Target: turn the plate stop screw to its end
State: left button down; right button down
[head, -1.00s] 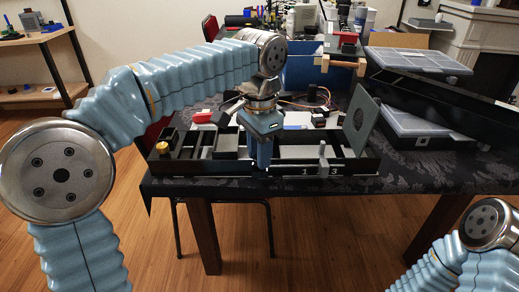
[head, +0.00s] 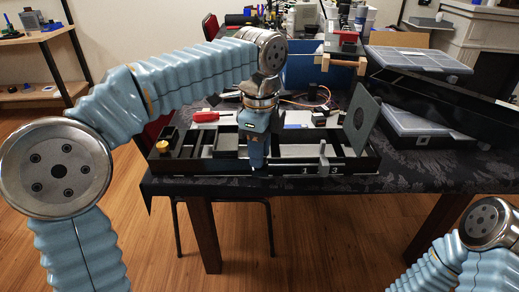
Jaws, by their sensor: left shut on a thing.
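My left gripper (head: 257,170) points down at the front of the long black panel tray (head: 215,166), left of the marking "1". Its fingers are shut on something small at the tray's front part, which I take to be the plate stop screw. The fingers and wrist hide the screw itself, so how far it is turned cannot be seen. My right gripper is out of the picture; only part of the right arm shows at the bottom right.
A grey lever (head: 323,160) stands upright by the marks "1" and "3". A brass knob (head: 162,147) is at the tray's left end. A red screwdriver (head: 205,116) and cables lie behind. Clear organiser cases (head: 418,60) and black trays fill the table's right.

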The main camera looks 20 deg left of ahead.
pick_arm(q)
jog(key=shift+m, duration=1)
jog(key=c, duration=0.9)
grip_release()
jog(key=shift+o, duration=0.2)
jog(key=shift+r, duration=0.1)
